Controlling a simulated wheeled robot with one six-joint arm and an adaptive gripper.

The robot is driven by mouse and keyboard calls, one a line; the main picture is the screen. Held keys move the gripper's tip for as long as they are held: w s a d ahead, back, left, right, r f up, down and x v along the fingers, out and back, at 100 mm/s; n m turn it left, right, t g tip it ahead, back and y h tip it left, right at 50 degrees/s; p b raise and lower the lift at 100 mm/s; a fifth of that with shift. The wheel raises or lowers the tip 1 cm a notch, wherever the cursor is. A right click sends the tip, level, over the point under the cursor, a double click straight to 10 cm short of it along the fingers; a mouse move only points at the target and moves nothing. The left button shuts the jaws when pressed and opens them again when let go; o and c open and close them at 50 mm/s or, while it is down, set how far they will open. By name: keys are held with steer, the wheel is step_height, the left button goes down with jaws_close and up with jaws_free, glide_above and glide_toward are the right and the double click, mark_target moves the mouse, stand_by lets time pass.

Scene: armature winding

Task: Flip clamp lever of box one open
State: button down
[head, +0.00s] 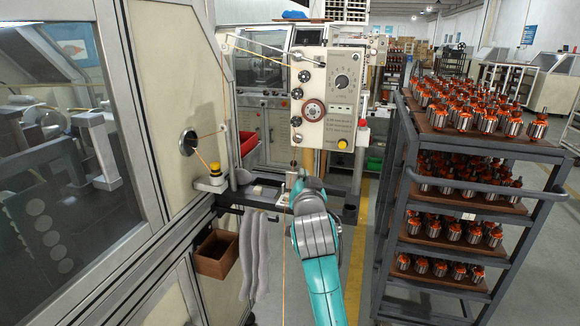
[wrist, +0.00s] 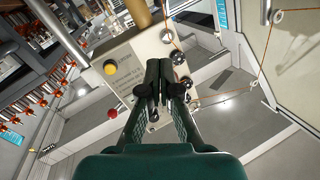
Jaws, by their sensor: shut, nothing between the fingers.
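A pale control box (head: 345,105) with a dial, a red-rimmed wheel and a column of dark knobs stands upright beyond my arm in the head view. In the wrist view its panel (wrist: 122,72) shows tilted, with a yellow button. My gripper (wrist: 159,68) is shut and empty, its fingertips in front of that panel beside the round knobs. I cannot tell whether they touch anything. In the head view the gripper is mostly hidden behind my own arm, just below the box. I cannot make out the clamp lever for certain in either view.
An orange wire runs over guides and down past my arm. A rack (head: 475,160) of armatures fills the right; floor shows between.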

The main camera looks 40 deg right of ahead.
glide_toward(296, 164)
steer(key=w+d+r, duration=0.2)
steer(key=w+d, duration=0.1)
steer(key=w, duration=0.2)
steer(key=shift+w+d+f, duration=0.35)
steer(key=shift+w+f, duration=0.1)
steer(key=shift+w, duration=0.05)
steer(key=shift+w+d+m+g+y, duration=0.4)
steer(key=shift+w+d+g+y, duration=0.3)
steer(key=shift+w+d+g, duration=0.4)
steer(key=shift+s+d, duration=0.1)
steer(key=shift+s, duration=0.05)
